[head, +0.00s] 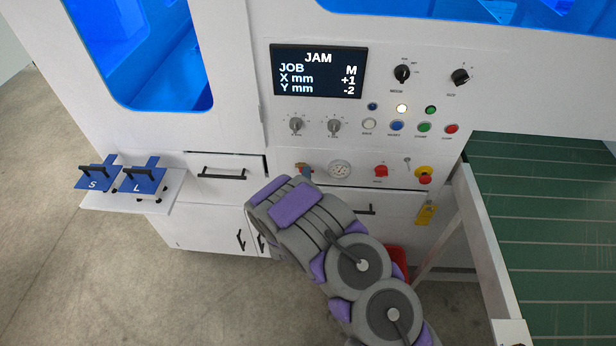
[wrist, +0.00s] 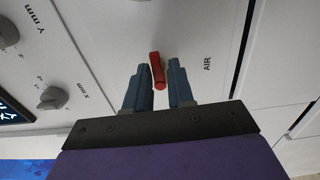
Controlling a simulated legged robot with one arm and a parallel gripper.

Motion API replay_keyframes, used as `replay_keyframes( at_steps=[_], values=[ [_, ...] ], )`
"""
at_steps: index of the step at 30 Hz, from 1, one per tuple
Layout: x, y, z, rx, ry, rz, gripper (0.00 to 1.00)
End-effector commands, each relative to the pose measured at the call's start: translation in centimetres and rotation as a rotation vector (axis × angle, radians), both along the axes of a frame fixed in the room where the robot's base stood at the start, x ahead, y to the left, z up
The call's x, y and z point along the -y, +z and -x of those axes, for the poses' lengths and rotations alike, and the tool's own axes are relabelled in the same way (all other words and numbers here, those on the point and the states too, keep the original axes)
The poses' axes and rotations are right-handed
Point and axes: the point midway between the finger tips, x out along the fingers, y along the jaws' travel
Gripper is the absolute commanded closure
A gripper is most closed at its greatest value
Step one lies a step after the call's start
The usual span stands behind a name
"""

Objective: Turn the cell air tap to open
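The air tap shows as a short red handle (wrist: 158,72) on the white panel in the wrist view, beside the printed word AIR. In that view the handle lies roughly in line with my fingers. My gripper (wrist: 160,78) is open, with one blue-grey finger on each side of the handle. The left finger is very close to it; a small gap shows on the right. I cannot tell whether either finger touches. In the head view the tap (head: 299,168) is small and partly hidden by my arm, left of the pressure gauge (head: 340,169).
Above the tap are two grey offset knobs (head: 296,125), several coloured buttons (head: 397,126) and a screen (head: 318,71) reading JAM. A red rotary switch (head: 381,171) and emergency stop (head: 424,174) lie to the right. A drawer handle (head: 222,174) juts out at left. A green conveyor (head: 550,230) stands right.

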Motion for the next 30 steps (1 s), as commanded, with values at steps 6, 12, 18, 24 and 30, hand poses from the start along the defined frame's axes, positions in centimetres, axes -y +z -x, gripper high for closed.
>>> replay_keyframes(
  at_steps=[6, 12, 18, 24, 30],
  values=[
    [0.3, 0.1, 0.0, 0.002, -0.005, -0.002, 0.63],
    [0.5, 0.2, 0.2, 0.002, -0.006, -0.005, 0.63],
    [0.2, 0.2, 2.0, 0.0, -0.005, 0.0, 0.63],
    [-0.2, 0.2, 5.5, 0.0, -0.004, 0.002, 0.63],
    [-0.2, 0.1, 8.9, -0.004, -0.003, 0.002, 0.63]
  ],
)
